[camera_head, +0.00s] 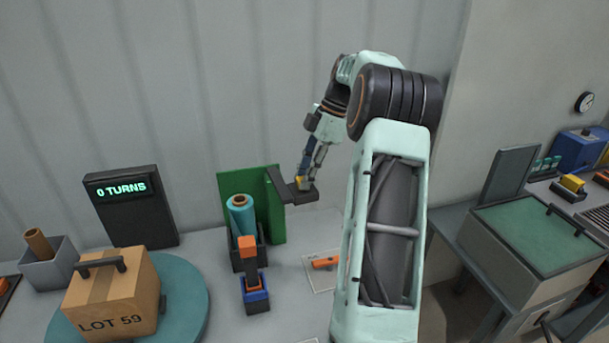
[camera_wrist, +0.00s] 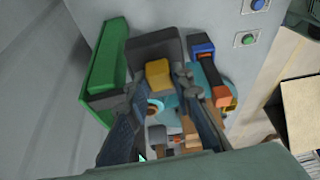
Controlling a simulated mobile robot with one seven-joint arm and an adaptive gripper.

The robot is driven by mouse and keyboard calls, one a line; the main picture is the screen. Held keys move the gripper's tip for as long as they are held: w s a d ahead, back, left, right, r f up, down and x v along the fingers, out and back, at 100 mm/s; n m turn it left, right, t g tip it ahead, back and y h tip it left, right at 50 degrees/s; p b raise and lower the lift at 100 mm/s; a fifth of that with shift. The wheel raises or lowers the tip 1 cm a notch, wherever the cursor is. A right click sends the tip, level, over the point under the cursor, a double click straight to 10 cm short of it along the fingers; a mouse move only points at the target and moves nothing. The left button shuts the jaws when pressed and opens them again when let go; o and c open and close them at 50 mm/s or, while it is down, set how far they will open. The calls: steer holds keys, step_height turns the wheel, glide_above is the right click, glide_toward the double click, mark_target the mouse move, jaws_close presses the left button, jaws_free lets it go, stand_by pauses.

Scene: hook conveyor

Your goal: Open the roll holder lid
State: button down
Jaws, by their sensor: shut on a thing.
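The roll holder (camera_head: 246,262) is a dark box on the table with a teal roll (camera_head: 242,217) upright in it and a green panel (camera_head: 274,205) behind it. The dark lid (camera_head: 279,182) juts out to the right at the panel's upper edge, and the roll's top shows uncovered. My gripper (camera_head: 302,184) is at the lid's outer end, shut on its yellow tab (camera_wrist: 158,74). In the wrist view the dark lid (camera_wrist: 153,47) lies just beyond the fingertips, next to the green panel (camera_wrist: 108,58). The lid's hinge cannot be made out.
A blue and orange tool (camera_head: 255,290) stands in front of the holder. A carton marked LOT 59 (camera_head: 115,290) sits on a teal turntable (camera_head: 190,300) at left, before a display reading 0 TURNS (camera_head: 125,195). An orange piece (camera_head: 325,263) lies on a marked patch at right.

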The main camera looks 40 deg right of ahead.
steer(key=c, duration=1.7)
jaws_free()
steer(key=v, duration=1.2)
